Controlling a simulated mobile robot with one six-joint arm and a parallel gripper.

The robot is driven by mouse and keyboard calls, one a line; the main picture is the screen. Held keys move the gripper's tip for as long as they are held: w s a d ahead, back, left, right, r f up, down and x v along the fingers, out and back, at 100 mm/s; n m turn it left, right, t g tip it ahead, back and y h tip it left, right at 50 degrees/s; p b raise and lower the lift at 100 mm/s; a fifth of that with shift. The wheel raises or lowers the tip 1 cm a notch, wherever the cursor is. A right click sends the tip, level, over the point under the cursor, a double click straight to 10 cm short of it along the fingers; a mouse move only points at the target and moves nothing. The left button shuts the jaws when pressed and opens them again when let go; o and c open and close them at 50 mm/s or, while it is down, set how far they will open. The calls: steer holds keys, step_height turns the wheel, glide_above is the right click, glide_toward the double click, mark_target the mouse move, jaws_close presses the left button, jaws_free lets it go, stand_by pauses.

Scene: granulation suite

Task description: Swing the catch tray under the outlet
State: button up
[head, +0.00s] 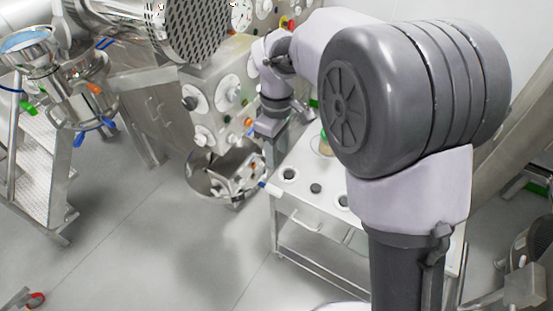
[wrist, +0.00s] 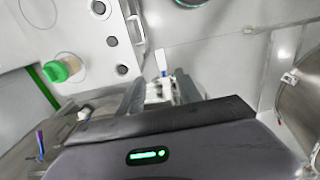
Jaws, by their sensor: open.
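The catch tray (head: 197,178) is a round, shallow steel dish low beside the steel cabinet, left of the white bench. Steel fittings sit over its middle. A white-and-blue handle (head: 269,188) sticks out to its right, near the bench edge. My gripper (head: 270,133) is above and behind the handle, pointing down; its fingertips are hard to make out there. In the wrist view my gripper (wrist: 160,92) is open, and a white-and-blue piece (wrist: 162,66) shows between and beyond the fingers. I cannot tell whether they touch it. I cannot clearly pick out the outlet.
The white bench (head: 305,215) with round holes stands right of the tray. A green-capped jar (wrist: 62,69) is on it. The steel cabinet (head: 205,115) with round ports stands behind the tray. Steel steps (head: 45,165) are at the left.

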mark_target(277, 191)
step_height(277, 191, down, 16)
steer(key=b, duration=0.4)
steer(key=shift+r, duration=0.1)
jaws_close()
stand_by(1.0)
